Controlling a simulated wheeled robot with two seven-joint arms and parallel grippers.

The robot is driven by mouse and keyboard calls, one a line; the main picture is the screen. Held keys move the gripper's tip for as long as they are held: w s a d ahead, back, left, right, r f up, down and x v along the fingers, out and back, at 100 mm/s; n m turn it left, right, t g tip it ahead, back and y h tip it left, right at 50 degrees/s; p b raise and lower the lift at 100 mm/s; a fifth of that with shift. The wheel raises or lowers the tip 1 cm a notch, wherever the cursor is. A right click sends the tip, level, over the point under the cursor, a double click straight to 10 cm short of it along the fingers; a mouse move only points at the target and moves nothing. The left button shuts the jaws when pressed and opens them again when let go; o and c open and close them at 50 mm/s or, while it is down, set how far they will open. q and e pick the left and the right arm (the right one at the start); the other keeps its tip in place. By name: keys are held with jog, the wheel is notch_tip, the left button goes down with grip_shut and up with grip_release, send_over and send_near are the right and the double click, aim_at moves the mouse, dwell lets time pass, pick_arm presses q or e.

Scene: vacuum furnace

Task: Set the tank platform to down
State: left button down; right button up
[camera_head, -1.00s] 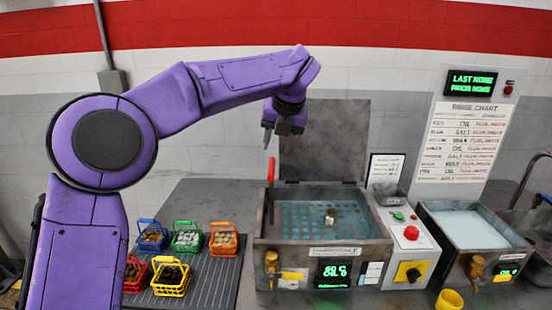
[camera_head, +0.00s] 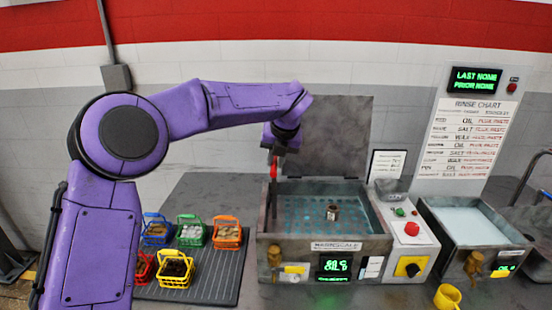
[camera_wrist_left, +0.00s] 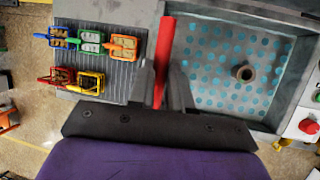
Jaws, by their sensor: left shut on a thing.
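The tank (camera_head: 325,245) has its lid (camera_head: 325,135) raised at the back. Its perforated platform (camera_head: 305,215) shows blue-lit holes, and a small metal cup-like part (camera_head: 333,212) stands on it. A red-handled lever (camera_head: 273,172) stands upright at the tank's left wall. My left gripper (camera_head: 275,156) is at the top of this lever, shut on its red handle. In the left wrist view the red handle (camera_wrist_left: 166,50) runs between the two fingers (camera_wrist_left: 162,85), with the platform (camera_wrist_left: 215,70) to its right. My right gripper is in neither view.
Several coloured baskets (camera_head: 190,233) with small parts stand on a ribbed mat (camera_head: 215,285) left of the tank. A control box (camera_head: 408,240) with a red button and a second basin (camera_head: 470,228) are to the right. A yellow cup (camera_head: 447,297) stands in front.

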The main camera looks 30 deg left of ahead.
pick_arm(q)
notch_tip(320, 180, down, 10)
jog(key=b, duration=0.7)
jog(key=shift+r+b, duration=0.1)
jog(key=shift+b, duration=0.25)
jog(key=shift+s, duration=0.1)
jog(key=c, duration=1.2)
grip_release()
jog(key=shift+o, duration=0.7)
jog(key=shift+w+a, duration=0.1)
jog(key=shift+w, duration=0.1)
jog(key=b, duration=0.1)
send_near(275, 190)
jog(key=shift+w+r, duration=0.1)
jog(key=shift+r, duration=0.5)
